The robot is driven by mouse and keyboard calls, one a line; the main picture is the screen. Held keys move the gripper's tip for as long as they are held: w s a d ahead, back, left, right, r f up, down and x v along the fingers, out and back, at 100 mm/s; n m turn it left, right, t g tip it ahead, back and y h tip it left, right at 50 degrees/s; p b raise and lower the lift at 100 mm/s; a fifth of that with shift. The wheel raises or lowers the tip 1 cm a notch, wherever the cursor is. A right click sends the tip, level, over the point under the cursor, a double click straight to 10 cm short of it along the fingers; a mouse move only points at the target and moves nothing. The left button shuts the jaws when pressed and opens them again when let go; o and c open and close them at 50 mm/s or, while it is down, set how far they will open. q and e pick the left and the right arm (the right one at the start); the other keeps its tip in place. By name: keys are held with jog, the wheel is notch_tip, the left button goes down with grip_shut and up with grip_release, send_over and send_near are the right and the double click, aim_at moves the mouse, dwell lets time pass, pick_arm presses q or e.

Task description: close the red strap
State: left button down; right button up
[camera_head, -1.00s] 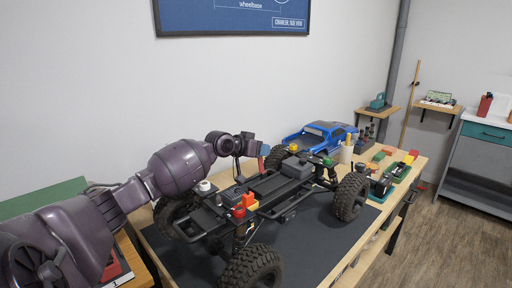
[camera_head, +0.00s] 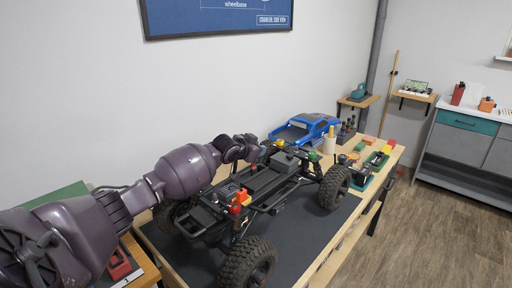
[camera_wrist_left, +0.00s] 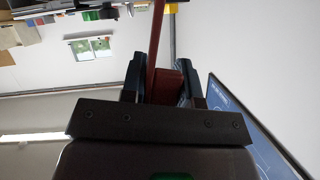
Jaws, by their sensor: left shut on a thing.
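The RC crawler chassis (camera_head: 262,184), black with large knobbly tyres, stands on a dark mat on the workbench. My left arm reaches in from the left, and its gripper (camera_head: 257,149) is above the far side of the chassis. In the left wrist view my left gripper (camera_wrist_left: 163,78) is shut on the red strap (camera_wrist_left: 157,35), a dark red band that runs up from between the fingers. The strap's ends and any fastening cannot be made out. In the head view the strap is too small or hidden to tell. My right gripper is not in view.
A blue truck body (camera_head: 306,130) lies behind the chassis. A green tray (camera_head: 376,163) and several coloured blocks are at the bench's right end. The dark mat (camera_head: 315,225) is clear in front of the chassis. A grey cabinet (camera_head: 465,160) stands at right.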

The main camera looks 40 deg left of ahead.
pick_arm(q)
jog(key=shift+a, duration=0.2)
jog(key=c, duration=1.1)
grip_release()
jog(key=shift+o, duration=0.7)
jog(key=shift+a, duration=0.1)
jog(key=p+v, duration=0.1)
jog(key=v, duration=1)
jog(key=shift+p, duration=0.4)
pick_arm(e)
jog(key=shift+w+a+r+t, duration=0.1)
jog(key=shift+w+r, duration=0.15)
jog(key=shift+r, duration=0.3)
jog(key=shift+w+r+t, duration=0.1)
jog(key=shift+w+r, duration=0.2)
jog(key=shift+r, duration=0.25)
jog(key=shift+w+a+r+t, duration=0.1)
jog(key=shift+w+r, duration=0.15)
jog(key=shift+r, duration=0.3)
